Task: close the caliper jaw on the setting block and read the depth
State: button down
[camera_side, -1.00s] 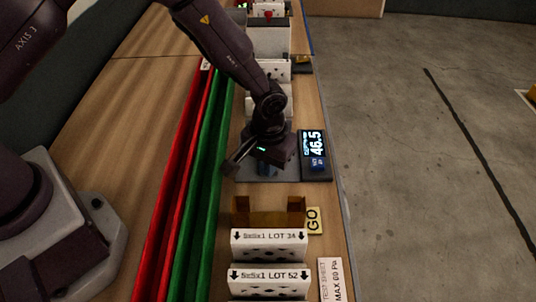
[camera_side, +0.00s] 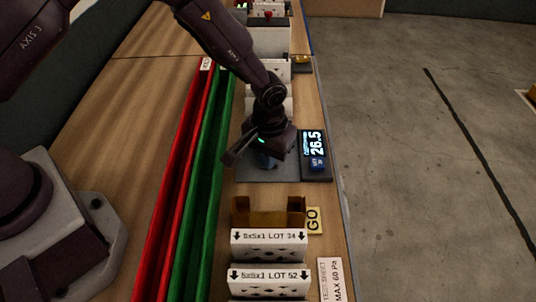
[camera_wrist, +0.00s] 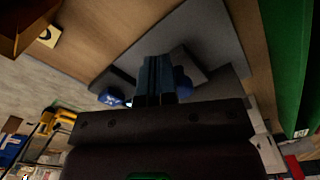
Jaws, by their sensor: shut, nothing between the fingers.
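The gauge display (camera_side: 315,143) stands on the right of a grey base plate (camera_side: 262,176) and reads 26.5, with a blue button below the digits. My gripper (camera_side: 265,162) is low over the plate, pointing down, and hides most of what stands there. In the wrist view its fingers (camera_wrist: 155,68) are together with nothing between them. A rounded blue part (camera_wrist: 183,84) lies beside the fingers, and a dark grey block (camera_wrist: 187,62) is just beyond. I cannot tell clearly which part is the caliper jaw, or whether the fingers touch it.
Red (camera_side: 184,160) and green (camera_side: 207,160) rails run along the left. More white filters stand behind my gripper.

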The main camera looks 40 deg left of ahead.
jog(key=shift+w+a, duration=0.4)
dwell(0.6)
jog(key=shift+s+d, duration=0.1)
jog(key=shift+s, duration=0.05)
jog(key=shift+s+d, duration=0.35)
jog(key=shift+d, duration=0.05)
notch_tip(320, 180, up, 7)
dwell(0.9)
